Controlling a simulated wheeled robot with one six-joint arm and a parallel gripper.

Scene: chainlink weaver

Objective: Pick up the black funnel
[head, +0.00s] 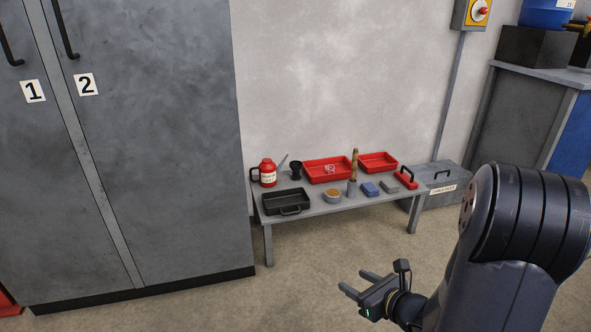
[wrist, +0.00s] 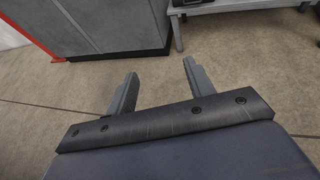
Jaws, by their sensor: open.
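The black funnel (head: 296,170) appears to be the small dark flared piece standing on the low grey table, between the red-and-white jug and a red tray. It is small in the head view, and I cannot make out its details. My gripper (head: 354,283) is open and empty in front of the table, low over the floor and well apart from the funnel. In the wrist view my gripper (wrist: 158,82) shows two spread fingers with bare floor between them. The funnel is not visible in the wrist view.
The low table (head: 315,207) also holds a red jug (head: 267,174), a black tray (head: 286,202), red trays (head: 328,171) and several small items. A grey cabinet (head: 150,150) stands left, a grey box (head: 440,180) right. The floor in front is clear.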

